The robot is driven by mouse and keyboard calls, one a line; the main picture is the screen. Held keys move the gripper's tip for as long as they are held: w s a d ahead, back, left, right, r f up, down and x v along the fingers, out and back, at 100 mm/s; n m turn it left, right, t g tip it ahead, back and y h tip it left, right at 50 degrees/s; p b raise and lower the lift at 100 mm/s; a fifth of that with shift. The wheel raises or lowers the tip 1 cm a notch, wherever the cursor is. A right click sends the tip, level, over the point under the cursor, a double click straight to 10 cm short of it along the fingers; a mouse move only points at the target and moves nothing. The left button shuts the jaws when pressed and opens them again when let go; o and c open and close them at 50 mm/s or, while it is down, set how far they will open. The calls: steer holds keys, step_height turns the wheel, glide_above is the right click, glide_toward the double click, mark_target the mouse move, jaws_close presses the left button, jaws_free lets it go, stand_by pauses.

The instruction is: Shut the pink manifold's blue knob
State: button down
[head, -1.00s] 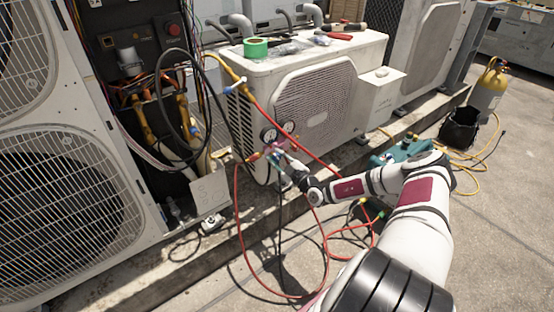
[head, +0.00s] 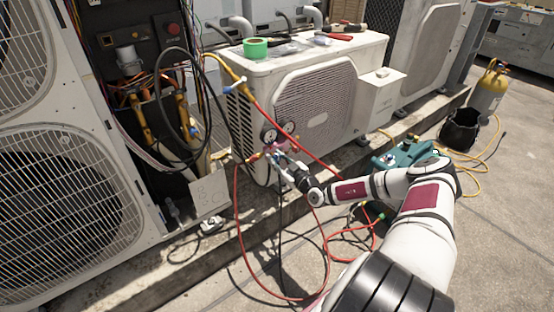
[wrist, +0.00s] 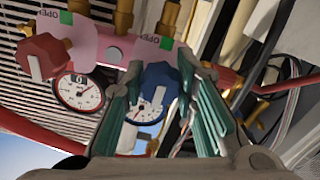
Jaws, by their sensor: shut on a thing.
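The pink manifold (wrist: 100,42) spans the top of the wrist view, with green OPEN labels beside its knobs. Its blue knob (wrist: 158,80) sits between the two fingers of my gripper (wrist: 160,98), which is shut on it. The fingers hide part of the knob's sides. The red knob (wrist: 45,56) is apart, to the left. Two white dial gauges, one left (wrist: 80,92) and one partly behind the blue knob (wrist: 146,106), show too. In the head view, the manifold (head: 279,147) hangs by the front corner of the condenser, and my gripper (head: 285,163) meets it from below right.
Red hoses (head: 238,215) loop from the manifold down to the ground. A white condenser (head: 345,120) stands right behind it, with a green tape roll (head: 256,47) on top. An open electrical unit (head: 150,100) is at the left. A teal machine (head: 405,155) stands behind my arm.

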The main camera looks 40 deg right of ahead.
steer(key=shift+f, duration=0.1)
steer(key=c, duration=1.3)
jaws_free()
steer(key=s, duration=1.2)
steer(key=shift+d, duration=0.2)
